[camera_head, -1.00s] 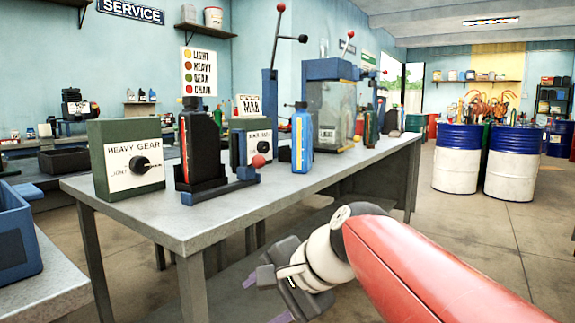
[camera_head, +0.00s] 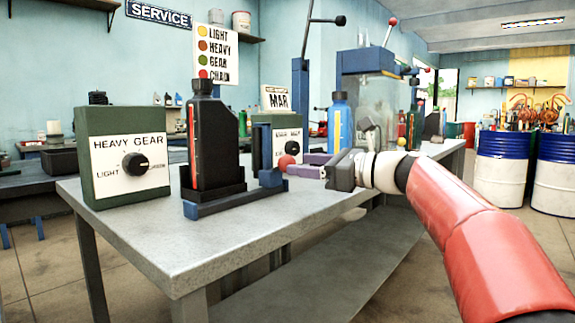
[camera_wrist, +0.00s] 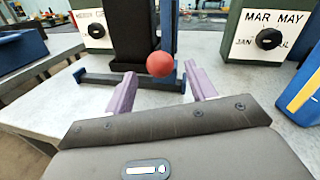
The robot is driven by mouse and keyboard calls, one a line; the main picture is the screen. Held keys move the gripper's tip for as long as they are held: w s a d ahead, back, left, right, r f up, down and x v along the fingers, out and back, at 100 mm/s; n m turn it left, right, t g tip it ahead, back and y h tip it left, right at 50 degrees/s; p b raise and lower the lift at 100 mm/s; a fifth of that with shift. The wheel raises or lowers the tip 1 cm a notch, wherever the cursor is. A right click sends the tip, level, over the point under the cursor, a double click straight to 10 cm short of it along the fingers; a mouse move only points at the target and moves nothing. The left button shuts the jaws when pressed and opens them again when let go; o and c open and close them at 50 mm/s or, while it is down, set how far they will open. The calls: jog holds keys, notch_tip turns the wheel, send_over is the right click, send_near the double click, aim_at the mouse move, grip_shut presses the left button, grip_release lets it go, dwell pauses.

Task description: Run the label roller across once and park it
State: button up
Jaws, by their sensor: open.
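The label roller looks to be the blue frame (camera_head: 222,203) standing on the bench around the foot of a black bottle (camera_head: 213,140). A red ball knob (camera_head: 286,162) is on its right side. In the wrist view the blue frame (camera_wrist: 97,78) lies ahead, with the red knob (camera_wrist: 160,64) near the middle. My gripper (camera_head: 298,165) is open, its purple fingers pointing left at the knob. In the wrist view its fingertips (camera_wrist: 159,72) are to either side of the knob, close to it. I cannot tell whether they touch it.
A green dial box (camera_head: 137,155) marked HEAVY, GEAR and LIGHT stands left of the bottle. A month dial box (camera_head: 287,137) is behind the knob, and a blue bottle (camera_head: 340,125) stands to its right. The bench front (camera_head: 170,250) is clear.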

aim_at(286, 164)
jog(key=x, duration=0.5)
jog(key=shift+a, duration=0.1)
jog(key=shift+s, duration=0.1)
grip_shut()
